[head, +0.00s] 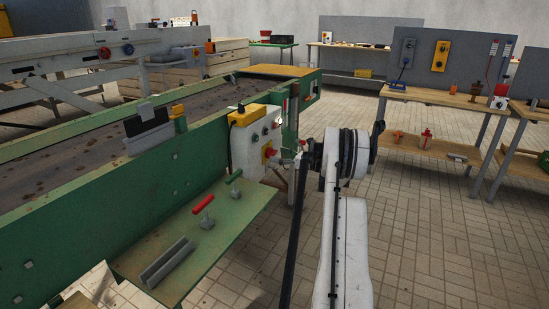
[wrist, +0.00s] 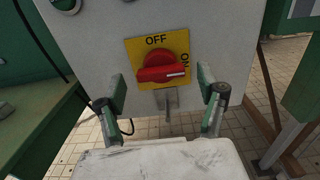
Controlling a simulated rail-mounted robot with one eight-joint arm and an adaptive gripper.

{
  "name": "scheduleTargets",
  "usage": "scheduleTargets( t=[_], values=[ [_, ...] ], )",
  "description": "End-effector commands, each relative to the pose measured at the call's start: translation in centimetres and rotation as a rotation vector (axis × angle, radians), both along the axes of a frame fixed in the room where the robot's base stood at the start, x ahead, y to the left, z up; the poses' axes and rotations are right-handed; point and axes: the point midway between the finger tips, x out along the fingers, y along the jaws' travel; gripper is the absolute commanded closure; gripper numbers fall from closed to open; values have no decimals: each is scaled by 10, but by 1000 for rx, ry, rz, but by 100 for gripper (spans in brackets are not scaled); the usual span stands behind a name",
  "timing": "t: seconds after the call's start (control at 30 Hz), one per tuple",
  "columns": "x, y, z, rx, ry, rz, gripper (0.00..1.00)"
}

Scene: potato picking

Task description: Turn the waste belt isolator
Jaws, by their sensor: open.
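The waste belt isolator (wrist: 162,70) is a red rotary knob on a yellow plate marked OFF at the top and ON at the right. Its bar lies about level, with the white mark at the right end, on the ON side. In the head view the isolator (head: 268,153) is low on the grey control box. My gripper (wrist: 162,88) is open, with one green-padded finger to each side of the knob and slightly below it in the picture. No contact shows. In the head view my gripper (head: 299,148) is small and partly hidden by my arm.
The grey control box (head: 244,148) stands against the green conveyor (head: 190,135). A green shelf (head: 240,215) below carries a red-handled tool (head: 205,208), a green-handled tool (head: 234,183) and a metal channel (head: 166,262). Tiled floor (head: 430,230) is open to the right. Workbenches (head: 440,98) stand behind.

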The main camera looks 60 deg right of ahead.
Motion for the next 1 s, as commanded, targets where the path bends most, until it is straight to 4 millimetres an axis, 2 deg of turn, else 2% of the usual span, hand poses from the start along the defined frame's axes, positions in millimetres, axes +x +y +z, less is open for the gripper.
scheduleTargets(
  t=[0.2, 0.57, 0.9, 1.0],
  values=[
    [22, 3, -1, 0, 0, 0, 29],
    [25, 3, 0, 0, 0, 0, 29],
    [25, 3, 0, 0, 0, 0, 73],
    [25, 3, 0, -1, 0, 0, 76]
  ],
)
